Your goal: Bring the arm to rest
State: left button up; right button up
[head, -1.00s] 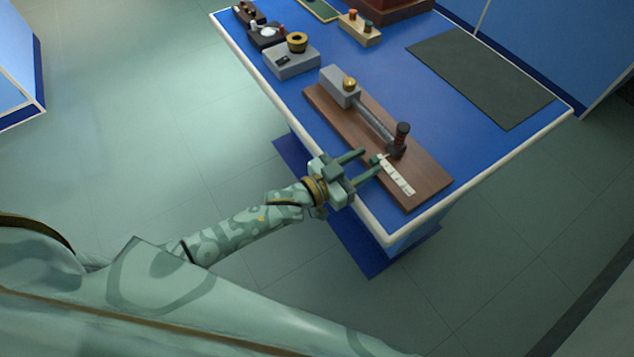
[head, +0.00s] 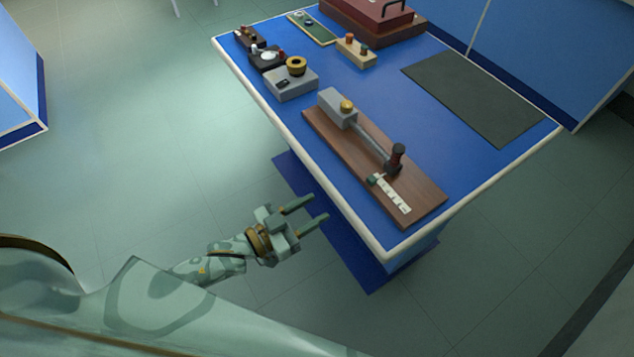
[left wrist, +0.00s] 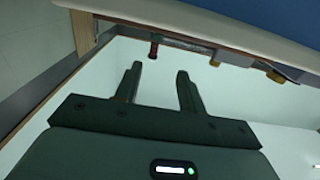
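My left gripper (head: 318,208) is off the near left edge of the blue-topped bench (head: 350,212), over the floor. Its two fingers are spread apart with nothing between them. In the left wrist view the left gripper (left wrist: 160,82) also shows two separated, empty fingers. A wooden board (head: 330,133) lies on the bench near that edge, apart from the gripper. My right gripper is not in view.
Grey box with brass ring (head: 291,84), small dark devices (head: 266,58), a wooden block with knobs (head: 355,51) and a dark red case (head: 372,18) stand farther back. A dark mat (head: 475,95) lies at right. The floor left of the bench is clear.

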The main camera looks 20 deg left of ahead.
pick_arm(q)
jog(key=s+a+f+g+y, duration=0.2)
jog(key=s+a+f+y, duration=0.15)
jog(key=f, duration=0.45)
jog(key=s+a+f+g+y, duration=0.25)
jog(key=a+f, duration=0.25)
jog(key=f, duration=0.3)
jog(key=s+a+f+g+y, duration=0.2)
jog(key=s+a+f, duration=0.15)
jog(key=f, duration=0.45)
jog(key=s+a+f+n+g+y, duration=0.1)
jog(key=s+a+f+g, duration=0.1)
jog(key=s+f, duration=0.3)
jog(key=s+a+f+n+g+y, duration=0.1)
jog(key=s+f+g, duration=0.15)
jog(key=s, duration=0.45)
jog(key=s+d+f+g, duration=0.1)
jog(key=s+d+f, duration=0.1)
jog(key=s, duration=0.6)
jog(key=s+d+f+n+g, duration=0.1)
jog(key=s+d+f+g, duration=0.1)
jog(key=s, duration=0.7)
jog(key=shift+s+d+y, duration=0.2)
jog(key=shift+d+y, duration=0.05)
jog(key=shift+y, duration=0.05)
jog(key=shift+w, duration=0.1)
